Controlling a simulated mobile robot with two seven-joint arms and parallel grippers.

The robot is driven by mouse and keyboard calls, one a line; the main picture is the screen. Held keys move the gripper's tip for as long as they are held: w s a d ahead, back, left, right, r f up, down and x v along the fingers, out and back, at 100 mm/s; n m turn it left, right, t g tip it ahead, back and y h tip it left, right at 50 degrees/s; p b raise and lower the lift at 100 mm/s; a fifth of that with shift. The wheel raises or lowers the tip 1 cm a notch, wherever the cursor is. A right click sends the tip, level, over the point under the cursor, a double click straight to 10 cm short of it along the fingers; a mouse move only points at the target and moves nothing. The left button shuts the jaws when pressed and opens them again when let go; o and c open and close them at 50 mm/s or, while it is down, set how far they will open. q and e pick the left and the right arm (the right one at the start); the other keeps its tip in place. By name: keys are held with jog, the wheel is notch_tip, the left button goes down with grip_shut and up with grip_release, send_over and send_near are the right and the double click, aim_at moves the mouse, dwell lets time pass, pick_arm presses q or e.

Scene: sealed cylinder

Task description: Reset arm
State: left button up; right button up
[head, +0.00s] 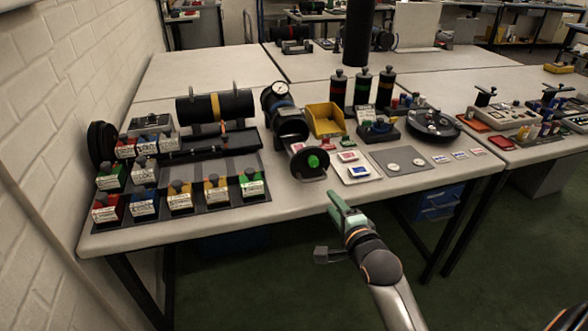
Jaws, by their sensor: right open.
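My right arm comes in from the bottom right, and its green-tipped gripper (338,207) is in front of the table's front edge. The gripper is open, and nothing shows between its fingers. A black cylinder with a green knob (313,161) on its end lies near the table's front edge, beyond the gripper. A black cylinder with a yellow band (216,107) lies on a stand at the back left. My left gripper is not in view.
A white table (260,207) carries several coloured blocks (180,197) on the left, a yellow bin (325,119), black canisters (362,88) and a round black dish (433,124). A white brick wall (70,70) stands at the left. Green floor in front of the table is clear.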

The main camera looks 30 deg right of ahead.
jog(key=s+a+f+n+g+y+p, duration=0.2)
jog(key=s+a+f+n+g+p, duration=0.1)
jog(key=s+a+f+n, duration=0.5)
jog(key=s+a+f+n+g+y+p, duration=0.3)
jog(key=s+a+f+n, duration=0.5)
jog(key=s+n, duration=0.5)
jog(key=shift+a+f+n+y, duration=0.3)
jog(key=shift+a+n, duration=0.2)
jog(key=shift+n, duration=0.2)
